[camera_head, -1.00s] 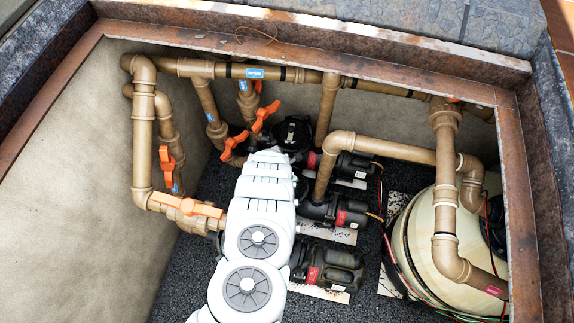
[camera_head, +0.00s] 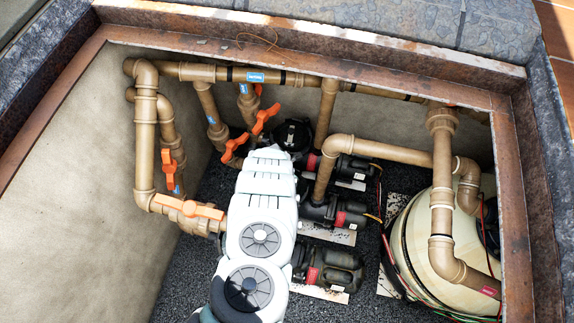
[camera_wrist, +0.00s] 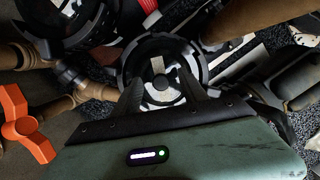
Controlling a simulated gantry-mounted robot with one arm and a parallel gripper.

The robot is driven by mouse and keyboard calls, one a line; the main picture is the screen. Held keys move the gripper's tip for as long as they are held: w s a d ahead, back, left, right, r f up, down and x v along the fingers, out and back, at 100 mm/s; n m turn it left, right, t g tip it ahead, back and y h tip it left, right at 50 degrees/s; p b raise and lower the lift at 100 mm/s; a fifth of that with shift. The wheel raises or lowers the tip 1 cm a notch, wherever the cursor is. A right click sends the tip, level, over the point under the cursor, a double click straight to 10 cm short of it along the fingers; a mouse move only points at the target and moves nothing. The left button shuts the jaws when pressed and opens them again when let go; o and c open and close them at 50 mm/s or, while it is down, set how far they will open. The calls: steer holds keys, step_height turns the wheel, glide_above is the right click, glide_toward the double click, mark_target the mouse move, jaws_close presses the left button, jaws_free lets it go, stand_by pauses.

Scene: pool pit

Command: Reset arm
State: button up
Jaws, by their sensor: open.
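My white arm reaches from the bottom of the head view into the pit, and it hides my gripper there. In the wrist view my gripper (camera_wrist: 165,90) shows with two dark fingers apart and nothing between them. Beyond the fingers is the round lid of a black pump (camera_wrist: 160,70). I cannot tell whether the fingers touch it. An orange valve handle (camera_wrist: 22,125) shows at the left of the wrist view. In the head view, an orange handle (camera_head: 188,208) lies just left of my arm, and two more orange handles (camera_head: 264,117) (camera_head: 234,146) stand behind it.
Brown pipes (camera_head: 145,130) run along the pit's left and back. Several black pumps (camera_head: 330,268) stand right of my arm, with a cream tank (camera_head: 420,245) and loose wires farther right. A rusty rim (camera_head: 300,85) borders the pit. Bare gravel (camera_head: 175,290) lies at lower left.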

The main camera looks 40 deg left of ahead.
steer(key=shift+r, duration=0.15)
steer(key=shift+r+p, duration=0.45)
steer(key=shift+r, duration=0.15)
steer(key=shift+r, duration=0.1)
stand_by(0.3)
steer(key=shift+r+p, duration=0.5)
steer(key=shift+r, duration=0.1)
steer(key=shift+r, duration=0.1)
steer(key=shift+w+p+v, duration=0.2)
steer(key=shift+p+v, duration=0.6)
steer(key=shift+v, duration=0.05)
stand_by(0.4)
